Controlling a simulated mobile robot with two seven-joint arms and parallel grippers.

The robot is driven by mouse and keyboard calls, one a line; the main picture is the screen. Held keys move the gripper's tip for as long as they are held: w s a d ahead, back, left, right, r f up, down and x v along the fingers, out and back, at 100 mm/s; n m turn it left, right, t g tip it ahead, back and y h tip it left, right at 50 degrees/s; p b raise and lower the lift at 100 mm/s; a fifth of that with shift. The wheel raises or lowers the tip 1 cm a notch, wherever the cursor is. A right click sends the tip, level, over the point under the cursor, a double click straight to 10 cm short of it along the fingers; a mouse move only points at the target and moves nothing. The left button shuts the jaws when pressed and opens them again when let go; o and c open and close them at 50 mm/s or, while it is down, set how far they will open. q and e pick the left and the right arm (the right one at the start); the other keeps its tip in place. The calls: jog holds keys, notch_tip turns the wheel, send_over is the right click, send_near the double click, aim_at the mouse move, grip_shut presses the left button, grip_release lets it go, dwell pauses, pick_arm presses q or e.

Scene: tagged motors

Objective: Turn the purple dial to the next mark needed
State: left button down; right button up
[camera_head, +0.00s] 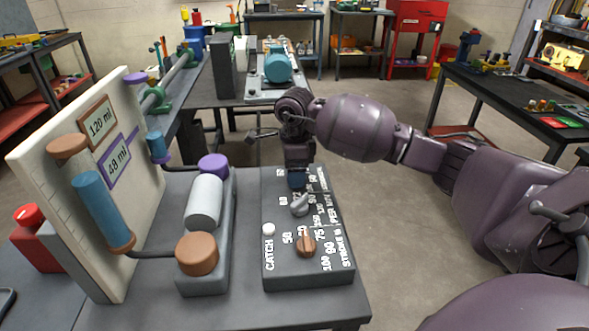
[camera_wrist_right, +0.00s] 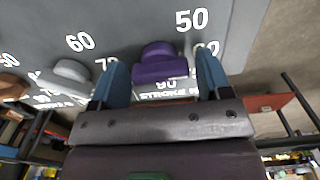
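The purple dial (camera_wrist_right: 160,62) sits on the dark grey control box (camera_head: 300,272), at its far end; in the head view my right gripper hides it. My right gripper (camera_head: 297,181) points down over that end. In the right wrist view its two blue fingertips (camera_wrist_right: 164,80) stand apart on either side of the purple dial, with gaps showing, so no grip is visible. White numbers surround the dial; its exact setting is unclear. A grey dial (camera_head: 300,204) and a brown dial (camera_head: 306,243) sit nearer on the box. My left gripper is not in view.
A white button (camera_head: 268,229) marked CATCH is on the box. Left of it stands a pump unit with purple (camera_head: 213,165) and brown (camera_head: 197,253) caps. A white board (camera_head: 130,215) carries a brown-framed "120 ml" card (camera_head: 98,122) and a purple-framed "48 ml" card (camera_head: 118,160).

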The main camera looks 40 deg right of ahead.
jog(key=c, duration=0.6)
jog(key=shift+c, duration=0.2)
